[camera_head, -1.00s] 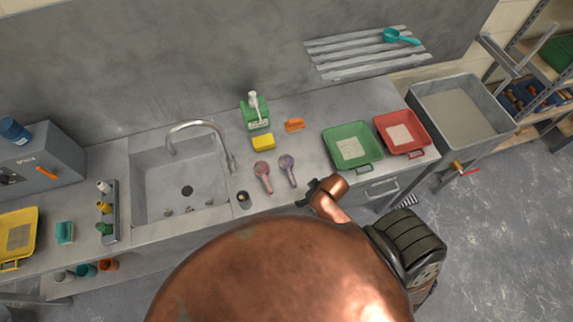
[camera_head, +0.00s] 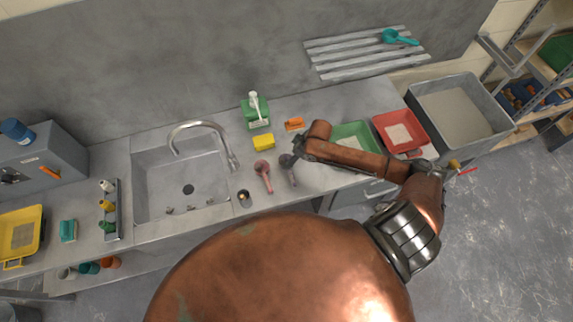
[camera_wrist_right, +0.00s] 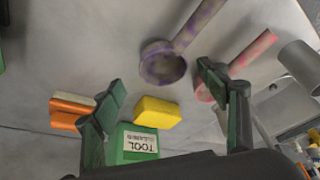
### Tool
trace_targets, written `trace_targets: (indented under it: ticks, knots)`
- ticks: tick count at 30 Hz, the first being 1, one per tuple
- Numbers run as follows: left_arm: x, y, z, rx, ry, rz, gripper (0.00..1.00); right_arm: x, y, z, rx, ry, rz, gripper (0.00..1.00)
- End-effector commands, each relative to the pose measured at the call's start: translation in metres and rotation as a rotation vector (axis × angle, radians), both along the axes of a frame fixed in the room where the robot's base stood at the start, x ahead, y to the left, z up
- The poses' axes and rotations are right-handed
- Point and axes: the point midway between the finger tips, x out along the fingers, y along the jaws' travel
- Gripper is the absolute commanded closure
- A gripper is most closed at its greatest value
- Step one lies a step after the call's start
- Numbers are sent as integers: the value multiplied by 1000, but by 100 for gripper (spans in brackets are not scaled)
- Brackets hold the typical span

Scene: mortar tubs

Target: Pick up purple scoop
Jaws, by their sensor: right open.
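The purple scoop (camera_head: 291,174) lies on the grey counter to the right of the sink, with its handle toward the counter's front edge. In the right wrist view the purple scoop (camera_wrist_right: 163,66) shows its round bowl just beyond and between the fingertips. My right gripper (camera_head: 298,150) is over the counter close to the scoop's bowl and partly covers it. In the wrist view my right gripper (camera_wrist_right: 160,82) is open, its green-padded fingers apart with nothing between them. My left gripper is not in view.
A pink scoop (camera_head: 263,176) lies just left of the purple one, near my right finger in the wrist view. A green tray (camera_head: 352,132) is partly under my arm.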

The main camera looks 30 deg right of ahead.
Motion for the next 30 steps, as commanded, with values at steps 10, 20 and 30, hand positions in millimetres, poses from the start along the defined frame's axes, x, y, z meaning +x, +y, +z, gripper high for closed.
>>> trace_targets:
  ticks: [10, 20, 30]
  knots:
    - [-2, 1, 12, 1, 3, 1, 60, 11, 12, -41, 0, -1, -1, 32]
    - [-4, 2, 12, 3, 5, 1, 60, 14, 13, -51, -2, -1, 0, 32]
    - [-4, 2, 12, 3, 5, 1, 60, 14, 13, -51, -2, -1, 0, 54]
